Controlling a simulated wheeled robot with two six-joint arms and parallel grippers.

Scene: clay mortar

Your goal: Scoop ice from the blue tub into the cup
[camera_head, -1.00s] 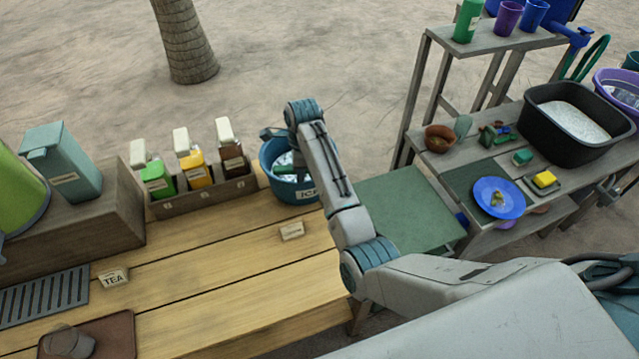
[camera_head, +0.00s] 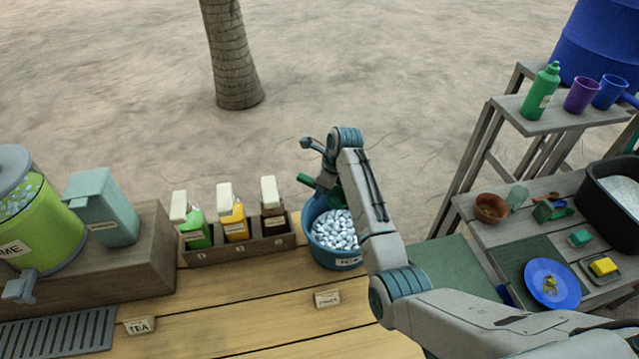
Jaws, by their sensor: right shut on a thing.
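The blue tub (camera_head: 340,262) of ice (camera_head: 335,230) stands at the far edge of the wooden counter, with a label on its front. My right gripper (camera_head: 322,183) is over the tub's back rim, partly hidden by its own arm. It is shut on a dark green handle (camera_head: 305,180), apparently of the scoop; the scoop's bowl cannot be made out. The greyish cup seen earlier on a brown mat at the lower left is out of view. My left gripper is not in view.
A wooden box (camera_head: 240,245) with several bottles stands left of the tub. A teal box (camera_head: 103,208) and a green dispenser (camera_head: 40,225) are further left. A small sign (camera_head: 327,299) stands before the tub. A side table with a blue plate (camera_head: 552,284) is at the right.

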